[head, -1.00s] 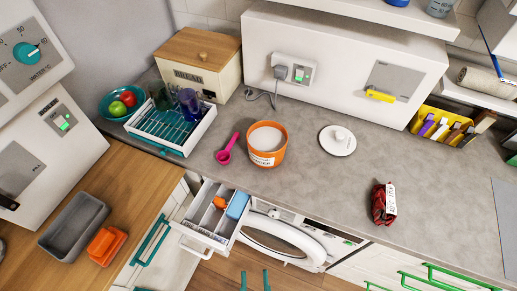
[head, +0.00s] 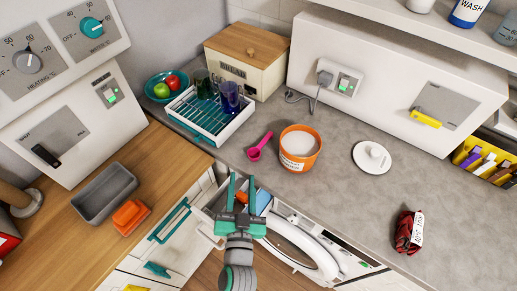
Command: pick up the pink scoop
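The pink scoop (head: 260,146) lies on the grey counter, between the dish rack and the orange tub of white powder (head: 299,147). Its bowl is toward the front and its handle points up and to the right. My gripper (head: 240,182) is at the lower middle of the head view, over the open drawer, in front of and below the scoop in the picture. Its two teal fingers are spread apart with nothing seen between them. The gripper hides part of the drawer.
A dish rack (head: 207,119) with glasses stands left of the scoop, and a bread box (head: 246,61) behind. A white lid (head: 371,158) lies to the right of the tub. The open drawer (head: 209,217) juts out below the counter edge. Bare counter lies between the tub and the red pack (head: 407,232).

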